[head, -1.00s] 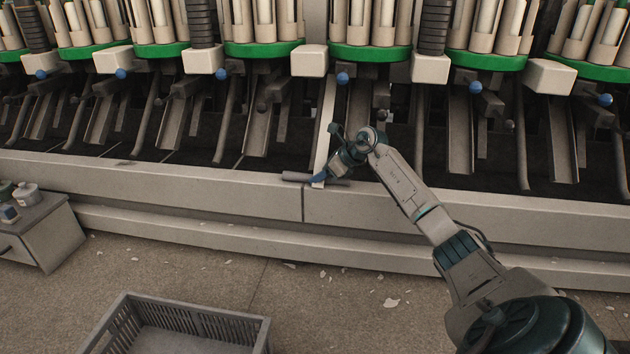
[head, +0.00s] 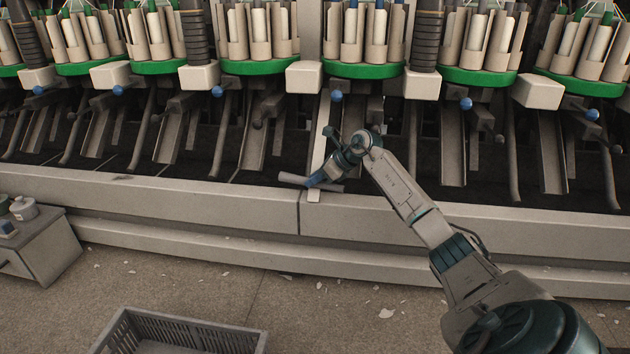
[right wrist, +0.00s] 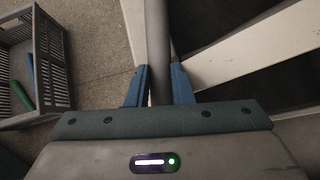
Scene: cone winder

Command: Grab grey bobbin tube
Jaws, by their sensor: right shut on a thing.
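The grey bobbin tube (head: 293,179) shows in the head view at the machine's front rail, at the lower end of a pale chute (head: 320,140). My right gripper (head: 311,183) is shut on it, and the tube sticks out on both sides of the fingers. In the right wrist view the tube (right wrist: 157,40) runs up between the two blue fingers of the right gripper (right wrist: 158,86), which partly cover its lower part. It appears just above the chute end. My left gripper is in no view.
A grey slatted crate (head: 190,329) stands on the floor in front; the right wrist view shows green and blue tubes in it. A cabinet (head: 45,245) with small containers stands at left. The long beige rail (head: 150,196) borders the machine. Pale scraps litter the floor.

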